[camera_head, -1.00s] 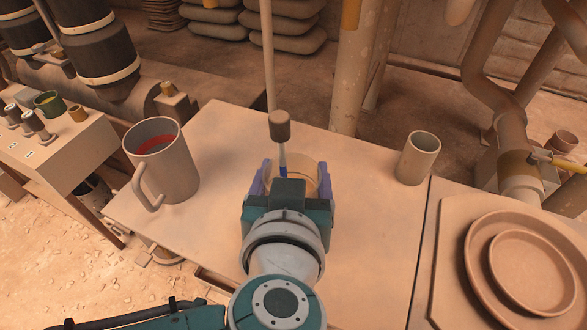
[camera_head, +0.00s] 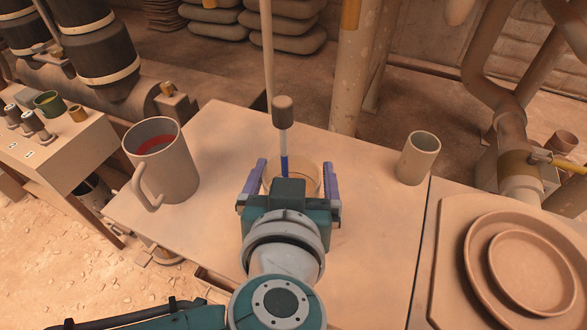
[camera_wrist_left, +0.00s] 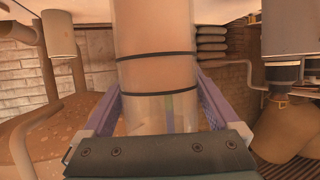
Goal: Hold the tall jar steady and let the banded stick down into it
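The clear tall jar (camera_head: 308,176) stands on the table in the head view, mostly hidden behind my left gripper (camera_head: 294,165). It fills the middle of the left wrist view (camera_wrist_left: 157,75), with two dark rings around it. The banded stick (camera_head: 284,145) stands nearly upright with its lower end inside the jar; its brown knob and blue band show above my gripper. My right gripper is not in view.
A large mug (camera_head: 178,165) with red inside stands left of the jar. A small cup (camera_head: 418,158) stands to the right. Round dishes (camera_head: 530,265) lie on a board (camera_head: 450,275) at the right. A pale pole (camera_head: 268,55) rises behind the table.

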